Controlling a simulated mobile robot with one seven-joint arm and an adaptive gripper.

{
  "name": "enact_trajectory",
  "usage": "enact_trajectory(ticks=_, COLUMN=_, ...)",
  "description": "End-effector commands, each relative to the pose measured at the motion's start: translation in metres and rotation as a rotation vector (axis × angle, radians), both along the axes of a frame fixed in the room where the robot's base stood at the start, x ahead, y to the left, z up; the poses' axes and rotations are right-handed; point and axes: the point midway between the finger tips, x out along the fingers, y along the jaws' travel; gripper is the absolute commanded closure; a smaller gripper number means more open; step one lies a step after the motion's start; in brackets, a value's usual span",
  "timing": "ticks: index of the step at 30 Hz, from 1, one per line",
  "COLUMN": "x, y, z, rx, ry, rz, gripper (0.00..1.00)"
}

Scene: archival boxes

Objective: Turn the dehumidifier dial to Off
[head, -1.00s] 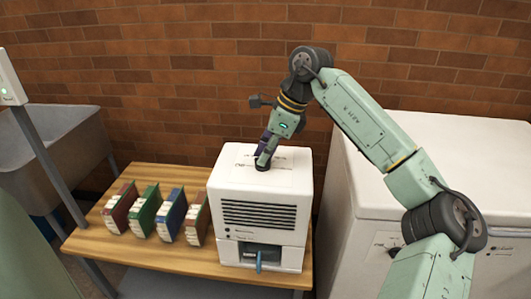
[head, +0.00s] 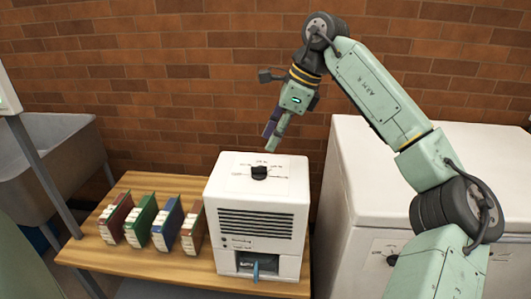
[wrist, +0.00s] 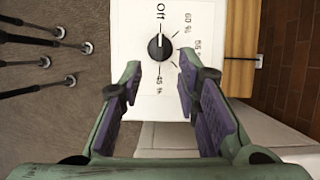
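The white dehumidifier (head: 262,221) stands on the wooden table. Its black dial (head: 259,172) is on the top face and is fully visible. In the wrist view the dial (wrist: 159,47) is ringed by the labels Off, 60 %, 55 % and 45 %. A pale pointer line on the knob appears to point at the Off label (wrist: 160,11). My gripper (head: 275,134) is above the dial, apart from it, with nothing held. In the wrist view the fingers of my gripper (wrist: 160,66) are spread apart, with the dial just beyond the gap between them.
Several coloured binders (head: 165,226) stand left of the dehumidifier on the wooden table (head: 80,252). A white chest freezer (head: 350,190) stands close on its right. A grey sink (head: 50,165) is at the far left, and a brick wall (head: 180,90) is behind.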

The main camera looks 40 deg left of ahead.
Motion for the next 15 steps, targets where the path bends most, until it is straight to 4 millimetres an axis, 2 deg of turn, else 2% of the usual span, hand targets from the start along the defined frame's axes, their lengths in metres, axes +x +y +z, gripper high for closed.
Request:
enact_trajectory(ticks=3, x=0.004, y=-0.006, z=0.019, rx=0.001, ry=-0.001, rz=-0.002, gripper=0.7)
enact_trajectory(ticks=6, x=0.006, y=-0.009, z=0.028, rx=0.001, ry=0.0, rz=0.0, gripper=0.7)
enact_trajectory(ticks=15, x=0.007, y=-0.012, z=0.034, rx=0.001, ry=0.001, rz=0.001, gripper=0.7)
